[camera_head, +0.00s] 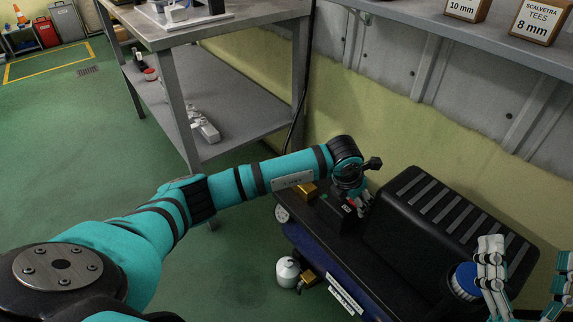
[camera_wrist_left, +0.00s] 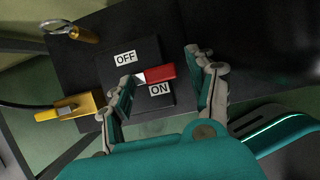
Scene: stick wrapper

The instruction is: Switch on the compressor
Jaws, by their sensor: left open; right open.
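The compressor (camera_head: 440,220) is a black ribbed housing on a dark base at the lower right of the head view. Its switch box carries OFF and ON labels and a red switch lever (camera_wrist_left: 158,74) between them. My left gripper (camera_wrist_left: 166,88) is open, with one finger on each side of the lever in the left wrist view. Whether a finger touches the lever is unclear. In the head view my left gripper (camera_head: 360,198) is at the switch box, partly hidden by its wrist. My right gripper (camera_head: 522,290) is open at the lower right edge, partly cut off.
A yellow plug (camera_wrist_left: 75,106) with a black cable and a metal ring (camera_wrist_left: 68,27) are beside the switch box. A blue round cap (camera_head: 466,281) is near my right gripper. A grey workbench (camera_head: 240,18) stands behind my left arm. A shelf with boxes (camera_head: 538,22) overhangs the compressor.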

